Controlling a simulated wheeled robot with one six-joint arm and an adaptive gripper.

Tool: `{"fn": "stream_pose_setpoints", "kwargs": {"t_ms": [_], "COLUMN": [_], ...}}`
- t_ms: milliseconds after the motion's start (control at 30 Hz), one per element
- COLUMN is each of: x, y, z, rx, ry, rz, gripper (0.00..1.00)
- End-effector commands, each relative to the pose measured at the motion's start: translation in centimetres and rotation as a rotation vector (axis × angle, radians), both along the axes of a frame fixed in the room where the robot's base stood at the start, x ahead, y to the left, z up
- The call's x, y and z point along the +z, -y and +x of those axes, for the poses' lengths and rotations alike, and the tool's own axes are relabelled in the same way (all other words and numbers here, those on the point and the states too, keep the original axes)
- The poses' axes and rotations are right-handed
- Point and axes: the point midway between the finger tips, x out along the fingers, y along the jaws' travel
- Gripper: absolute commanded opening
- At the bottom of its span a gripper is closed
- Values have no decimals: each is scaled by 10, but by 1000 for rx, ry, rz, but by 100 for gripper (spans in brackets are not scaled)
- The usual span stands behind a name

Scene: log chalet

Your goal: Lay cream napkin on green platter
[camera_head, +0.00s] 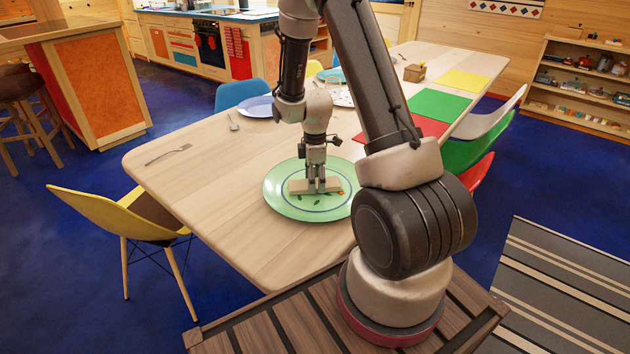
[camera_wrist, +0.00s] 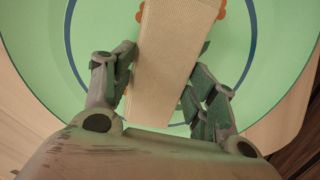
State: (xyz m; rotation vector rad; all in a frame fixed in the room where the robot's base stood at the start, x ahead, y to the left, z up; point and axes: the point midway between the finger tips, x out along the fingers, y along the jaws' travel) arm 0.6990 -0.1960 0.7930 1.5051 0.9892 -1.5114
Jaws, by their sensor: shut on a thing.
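The cream napkin (camera_wrist: 168,62) is a folded, narrow cloth strip between the fingers of my gripper (camera_wrist: 162,98) in the wrist view. In the head view the napkin (camera_head: 300,187) lies across the middle of the green platter (camera_head: 284,204), at or just above its surface; I cannot tell if it touches. The platter is round, with a dark ring and small leaf and orange marks, and it also fills most of the wrist view (camera_wrist: 270,60). My gripper (camera_head: 316,188) points straight down over the platter, shut on the napkin. The fingers hide part of the napkin.
The platter sits near the front of a long wooden table (camera_head: 215,185). A fork (camera_head: 168,154), a spoon (camera_head: 233,122) and a blue plate (camera_head: 257,107) lie farther left and back. Coloured placemats (camera_head: 440,104) line the right side. A yellow chair (camera_head: 125,215) stands at the left edge.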

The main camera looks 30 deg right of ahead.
Motion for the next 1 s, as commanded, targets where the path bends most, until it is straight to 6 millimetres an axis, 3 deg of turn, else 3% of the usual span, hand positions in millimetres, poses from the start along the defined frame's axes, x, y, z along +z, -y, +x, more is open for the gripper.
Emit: {"fn": "stream_pose_setpoints", "kwargs": {"t_ms": [300, 333, 433, 800, 1000], "x": [-5, -5, -5, -2, 29], "y": [0, 0, 0, 0, 0], "z": [0, 1, 1, 1, 2], "rx": [0, 0, 0, -1, 0], "ry": [1, 2, 1, 2, 7], "rz": [0, -1, 0, 0, -1], "gripper": [41, 63, 79, 79, 79]}}
